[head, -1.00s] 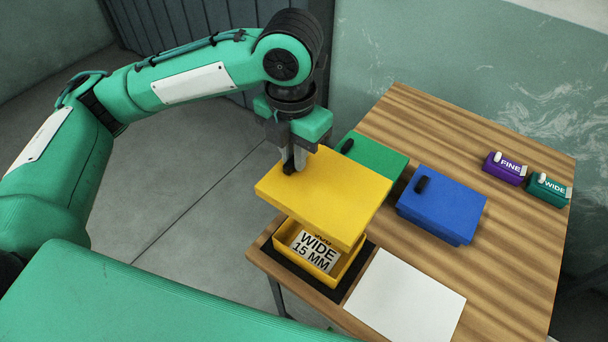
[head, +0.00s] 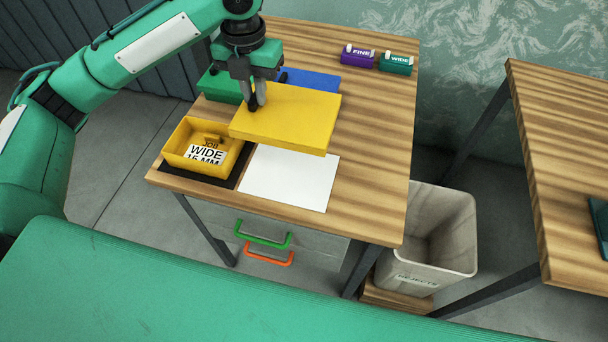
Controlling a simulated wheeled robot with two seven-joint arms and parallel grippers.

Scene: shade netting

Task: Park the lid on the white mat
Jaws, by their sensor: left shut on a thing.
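The yellow lid (head: 290,120) hangs level in my left gripper (head: 254,104), which is shut on the lid's dark knob near its left edge. The lid is above the table, over the back part of the white mat (head: 292,182), and apart from it. The mat's front part is bare. The open yellow box (head: 184,158) stands on a black mat (head: 216,171) to the left of the white mat. A card in the box reads "JOB WIDE 15 MM". My right gripper is not in view.
A green box (head: 218,86) and a blue box (head: 312,79) stand behind the lid, partly hidden. Purple FINE (head: 357,56) and teal WIDE (head: 396,64) blocks stand at the table's back. A bin (head: 440,225) stands on the right. The table's right side is clear.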

